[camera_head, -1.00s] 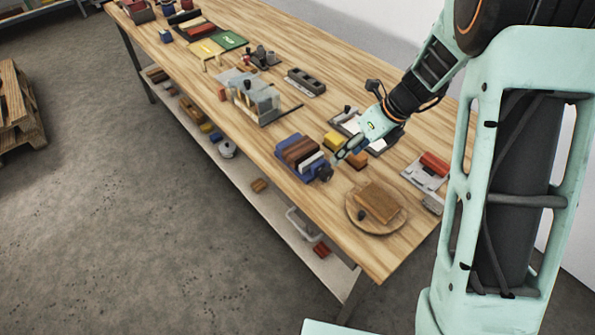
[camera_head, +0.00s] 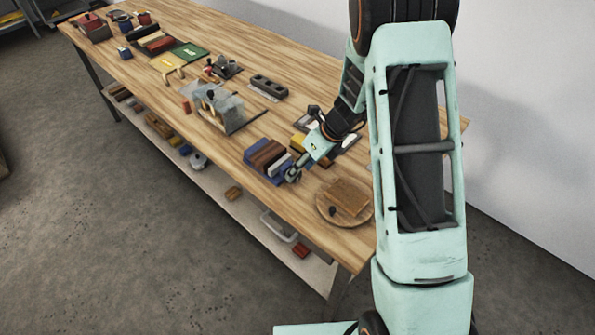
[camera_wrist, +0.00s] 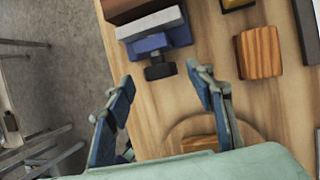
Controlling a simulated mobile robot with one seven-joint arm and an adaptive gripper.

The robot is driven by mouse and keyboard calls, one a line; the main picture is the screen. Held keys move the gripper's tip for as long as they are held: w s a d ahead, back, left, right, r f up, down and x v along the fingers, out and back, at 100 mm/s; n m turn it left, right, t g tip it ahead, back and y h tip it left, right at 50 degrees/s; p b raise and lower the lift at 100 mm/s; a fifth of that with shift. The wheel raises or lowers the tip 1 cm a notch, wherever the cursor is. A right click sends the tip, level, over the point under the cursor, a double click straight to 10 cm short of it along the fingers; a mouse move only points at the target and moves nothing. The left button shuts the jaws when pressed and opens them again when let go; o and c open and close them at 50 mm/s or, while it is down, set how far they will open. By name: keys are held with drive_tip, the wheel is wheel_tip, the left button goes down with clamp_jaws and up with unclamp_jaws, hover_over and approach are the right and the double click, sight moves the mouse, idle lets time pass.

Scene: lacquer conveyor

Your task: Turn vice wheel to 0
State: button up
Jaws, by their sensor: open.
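The vice (camera_head: 256,168) is blue and holds a brown block beside a pale plate. It stands near the front edge of the workbench. In the wrist view its blue body (camera_wrist: 178,36) is at the top, with the dark vice wheel (camera_wrist: 159,70) sticking out toward me. My gripper (camera_head: 292,175) is at the wheel end of the vice and largely covers the wheel in the head view. In the wrist view my gripper (camera_wrist: 161,80) is open, with one finger on each side of the wheel and apart from it. No number on the wheel is legible.
A round wooden board (camera_head: 327,216) with a brown block (camera_head: 348,196) lies right of the vice. An orange-brown wooden block (camera_wrist: 259,53) stands close to my right finger. A clear box (camera_head: 232,112) stands farther left. The bench's front edge is close by.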

drive_tip(key=shift+x, duration=1.1)
drive_tip(key=c, duration=1.2)
